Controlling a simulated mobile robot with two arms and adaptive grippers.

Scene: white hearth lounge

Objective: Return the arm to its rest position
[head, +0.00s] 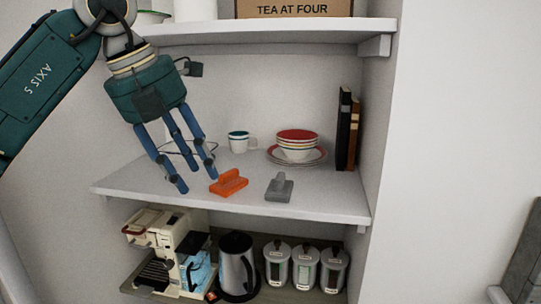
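My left arm (48,80) comes in from the upper left. It reaches down in front of the middle shelf. My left gripper (197,181) has its blue fingers spread and holds nothing. Its tips hang close to the left of an orange block-like object with a handle (229,183), with a small gap in the picture. A similar grey object (279,187) lies to the right of the orange one. My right gripper is not in view.
The middle shelf (130,183) also holds a white cup (238,142), stacked bowls (297,147) on plates and upright books (346,130). An upper shelf (270,31) hangs close above my gripper. Below stand a coffee machine (165,232), a kettle (238,265) and several canisters (305,268).

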